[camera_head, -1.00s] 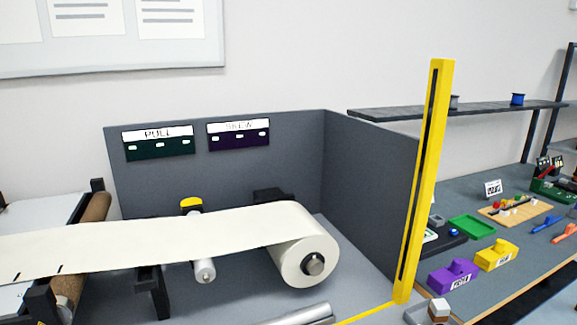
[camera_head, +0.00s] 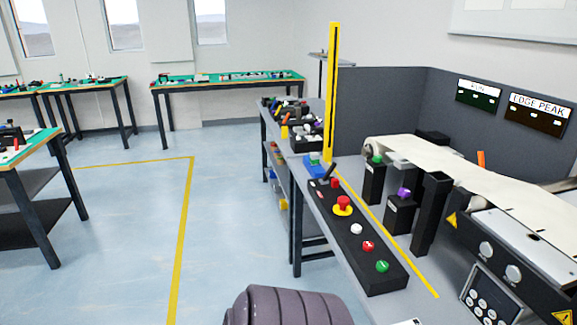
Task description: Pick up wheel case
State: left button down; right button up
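I cannot make out anything in the head view that is clearly a wheel case. Small mixed items (camera_head: 287,112) on the far part of the bench are too small to tell apart. Neither of my grippers shows in the head view. A dark ribbed rounded shape (camera_head: 290,308) stands at the bottom edge, cut off by the frame; I cannot tell what it is.
A control panel (camera_head: 356,233) with several coloured buttons lies along the near bench edge, beside a conveyor with a white web (camera_head: 455,160). A yellow post (camera_head: 331,90) stands behind it. Green-topped tables (camera_head: 230,80) are at the back. The blue floor (camera_head: 130,240) at left is open.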

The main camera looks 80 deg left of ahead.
aim_at(316, 171)
jog(key=u, duration=2.55)
jog(key=i+j+z, duration=0.4)
jog(key=i+j, duration=0.5)
jog(key=i, duration=0.4)
jog(key=i+j+z, duration=0.4)
jog(key=i+j, duration=0.75)
jog(key=j, duration=0.1)
